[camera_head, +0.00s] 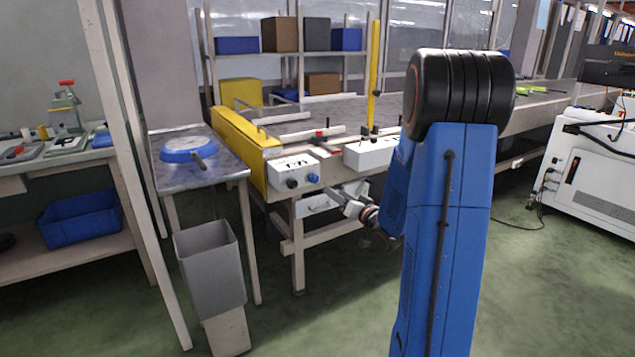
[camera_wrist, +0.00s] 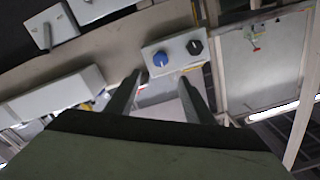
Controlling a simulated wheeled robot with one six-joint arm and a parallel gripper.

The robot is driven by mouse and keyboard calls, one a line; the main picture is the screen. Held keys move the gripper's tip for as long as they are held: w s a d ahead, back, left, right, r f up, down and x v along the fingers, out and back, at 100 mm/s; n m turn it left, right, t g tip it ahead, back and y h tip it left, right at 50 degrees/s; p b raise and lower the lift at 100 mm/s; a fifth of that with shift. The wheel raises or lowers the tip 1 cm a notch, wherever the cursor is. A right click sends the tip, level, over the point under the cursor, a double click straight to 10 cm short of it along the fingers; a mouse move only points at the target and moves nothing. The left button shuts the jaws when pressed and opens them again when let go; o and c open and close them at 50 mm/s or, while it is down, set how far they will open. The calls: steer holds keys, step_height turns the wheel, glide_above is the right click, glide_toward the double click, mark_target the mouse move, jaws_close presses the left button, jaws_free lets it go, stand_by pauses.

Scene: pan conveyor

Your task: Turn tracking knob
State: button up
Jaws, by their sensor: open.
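A white control box (camera_head: 293,171) on the front edge of the conveyor carries a black knob (camera_head: 292,183) and a blue knob (camera_head: 313,178). In the wrist view the box (camera_wrist: 176,48) shows the blue knob (camera_wrist: 160,58) and the black knob (camera_wrist: 195,47). No label shows which one is the tracking knob. My gripper (camera_head: 325,200) is just below and right of the box in the head view. In the wrist view my gripper (camera_wrist: 160,82) is open and empty, its fingertips apart from both knobs, with the blue knob lying beyond the gap between them.
A second white box (camera_head: 370,152) sits to the right on the conveyor front. A yellow side guard (camera_head: 246,151) stands left of the knobs. A blue pan (camera_head: 186,149) lies on the side table (camera_head: 225,165). A grey bin (camera_head: 210,268) stands below. Green floor (camera_head: 280,325) is clear.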

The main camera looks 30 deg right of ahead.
mark_target(315, 179)
steer(key=w, duration=1.3)
steer(key=shift+a, duration=0.4)
steer(key=c, duration=1)
